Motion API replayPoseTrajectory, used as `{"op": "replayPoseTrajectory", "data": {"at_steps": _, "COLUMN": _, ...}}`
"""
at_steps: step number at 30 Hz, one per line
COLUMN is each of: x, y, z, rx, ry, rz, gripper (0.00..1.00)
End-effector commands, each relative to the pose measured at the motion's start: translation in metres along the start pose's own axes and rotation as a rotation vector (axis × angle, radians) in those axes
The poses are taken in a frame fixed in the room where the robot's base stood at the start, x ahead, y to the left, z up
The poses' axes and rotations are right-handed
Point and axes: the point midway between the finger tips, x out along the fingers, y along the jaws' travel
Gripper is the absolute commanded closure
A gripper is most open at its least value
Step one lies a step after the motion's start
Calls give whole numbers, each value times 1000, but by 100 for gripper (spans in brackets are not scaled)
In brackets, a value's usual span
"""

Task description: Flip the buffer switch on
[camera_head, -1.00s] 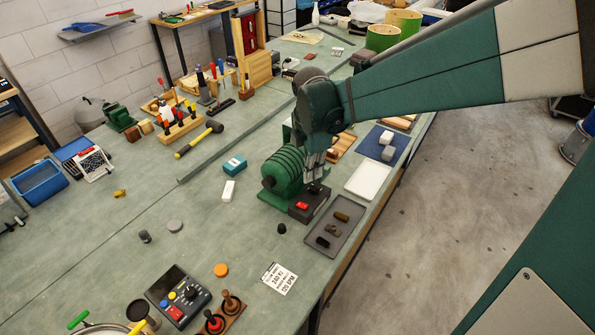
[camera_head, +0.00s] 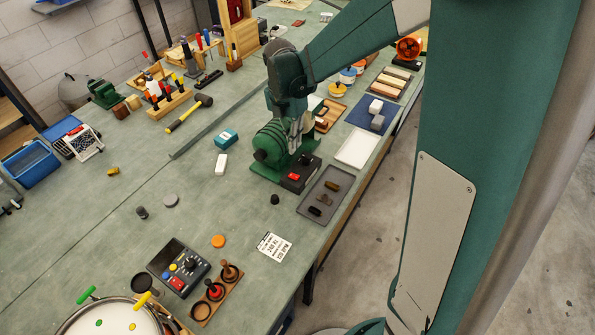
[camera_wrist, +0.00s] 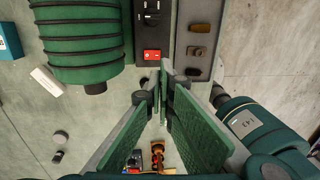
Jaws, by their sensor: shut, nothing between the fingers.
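The buffer is a green ribbed machine (camera_head: 270,146) on the bench, with a dark control box (camera_head: 299,172) at its right side. The box carries a red rocker switch (camera_head: 294,176) and a black knob (camera_head: 305,160). In the wrist view the red switch (camera_wrist: 152,55) shows near the top middle, with the knob (camera_wrist: 152,19) above it and the ribbed buffer body (camera_wrist: 77,45) to its left. My gripper (camera_head: 294,150) is shut and empty, pointing down over the control box. In the wrist view its fingertips (camera_wrist: 166,64) appear close beside the switch's lower right. Contact cannot be told.
A grey tray (camera_head: 337,187) with small dark blocks lies right of the box, near the bench edge. A white tray (camera_head: 357,149) lies behind it. A white block (camera_head: 220,164) and a teal box (camera_head: 226,138) stand left of the buffer.

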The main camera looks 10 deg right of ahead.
Motion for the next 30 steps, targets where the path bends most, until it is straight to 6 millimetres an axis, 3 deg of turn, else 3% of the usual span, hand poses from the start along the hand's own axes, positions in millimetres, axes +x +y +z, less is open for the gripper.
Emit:
{"op": "replayPoseTrajectory", "data": {"at_steps": 10, "x": 1, "y": 0, "z": 0, "rx": 1, "ry": 0, "rz": 0, "gripper": 100}}
{"op": "replayPoseTrajectory", "data": {"at_steps": 17, "x": 12, "y": 0, "z": 0, "rx": 1, "ry": 0, "rz": 0, "gripper": 100}}
{"op": "replayPoseTrajectory", "data": {"at_steps": 30, "x": 69, "y": 0, "z": 0, "rx": 2, "ry": 0, "rz": 1, "gripper": 100}}
